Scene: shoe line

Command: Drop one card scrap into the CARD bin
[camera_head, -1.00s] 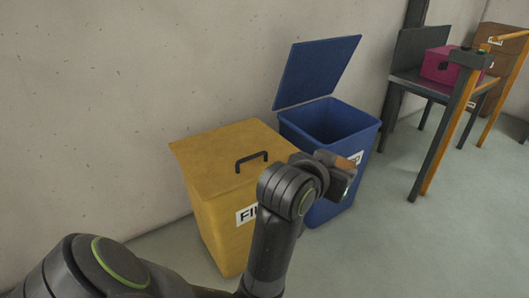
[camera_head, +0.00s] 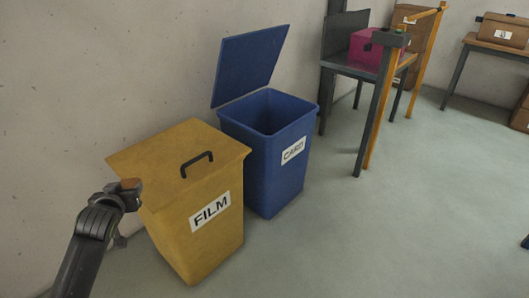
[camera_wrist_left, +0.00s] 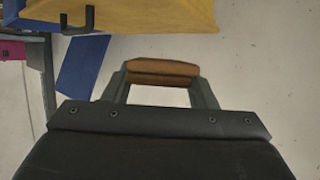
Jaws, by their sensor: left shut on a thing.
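The blue CARD bin (camera_head: 283,160) stands on the floor near the wall, its label facing outward. Its blue lid (camera_head: 248,66) is swung up and the top is open; its floor inside is not clear. My left gripper (camera_head: 128,190) is at the lower left of the head view, overlapping the left edge of the yellow FILM bin and well left of the CARD bin. It is shut on a brown card scrap (camera_wrist_left: 162,72), which lies across the fingertips in the left wrist view. My right gripper is not in view.
The yellow FILM bin (camera_head: 205,242) stands between my left gripper and the CARD bin, its lid closed, with a black handle. A table with a pink box (camera_head: 369,47) stands behind to the right. Open floor lies in front and right.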

